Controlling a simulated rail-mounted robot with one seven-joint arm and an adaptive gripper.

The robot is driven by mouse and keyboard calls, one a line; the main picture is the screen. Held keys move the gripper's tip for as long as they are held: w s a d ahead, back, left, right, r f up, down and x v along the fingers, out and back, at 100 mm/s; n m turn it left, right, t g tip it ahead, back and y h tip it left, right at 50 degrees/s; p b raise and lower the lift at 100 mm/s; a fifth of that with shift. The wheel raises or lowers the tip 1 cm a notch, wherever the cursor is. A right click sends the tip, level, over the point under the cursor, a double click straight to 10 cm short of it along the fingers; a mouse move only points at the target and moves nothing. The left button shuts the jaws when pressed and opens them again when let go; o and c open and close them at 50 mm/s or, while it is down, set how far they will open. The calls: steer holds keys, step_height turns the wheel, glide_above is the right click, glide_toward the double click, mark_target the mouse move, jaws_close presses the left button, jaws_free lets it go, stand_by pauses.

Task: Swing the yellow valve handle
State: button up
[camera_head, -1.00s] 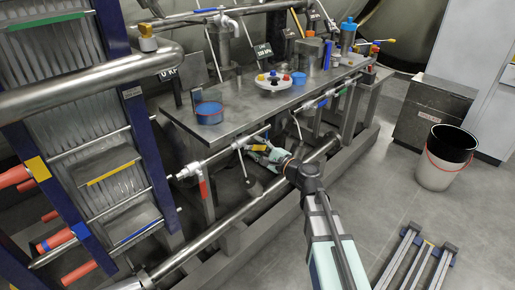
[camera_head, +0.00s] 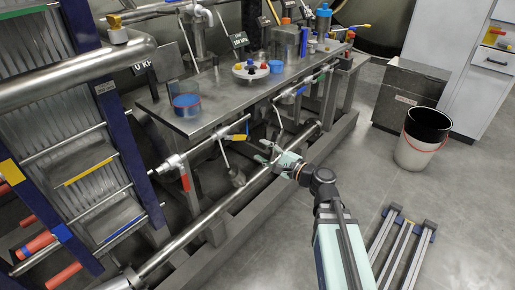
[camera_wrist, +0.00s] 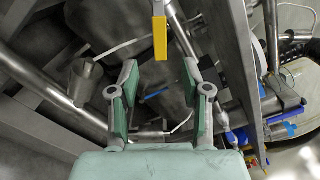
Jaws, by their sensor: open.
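The yellow valve handle (camera_head: 236,137) shows in the head view on the pipe under the front edge of the steel table. In the wrist view the yellow handle (camera_wrist: 160,38) hangs at the top middle, beyond the fingertips. My gripper (camera_head: 262,150) is to the right of the handle in the head view and apart from it. In the wrist view my gripper (camera_wrist: 161,75) is open, with green-padded fingers spread and nothing held between them. The handle lies roughly in line with the gap between the fingers.
A red-handled valve (camera_head: 184,178) is further left on the same pipe. A thick lower pipe (camera_head: 200,220) runs below. A metal funnel (camera_wrist: 84,80) is left of my fingers.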

mark_target(236, 137)
steer(key=shift+a+r+p, duration=0.1)
steer(key=shift+p, duration=0.2)
jaws_close()
steer(key=s+a+f+m+t+p, duration=0.1)
steer(key=s+a+f+m+p, duration=0.25)
steer(key=f+m+p, duration=0.6)
steer(key=w+a+r+m+t+b, duration=0.1)
steer(key=w+a+r+m, duration=0.1)
steer(key=w+m, duration=0.3)
steer(key=w+a+r+m+t+b, duration=0.1)
steer(key=w+a+r+m, duration=0.1)
steer(key=w+r+m, duration=0.2)
steer(key=shift+w+m, duration=0.35)
steer(key=shift+m, duration=0.2)
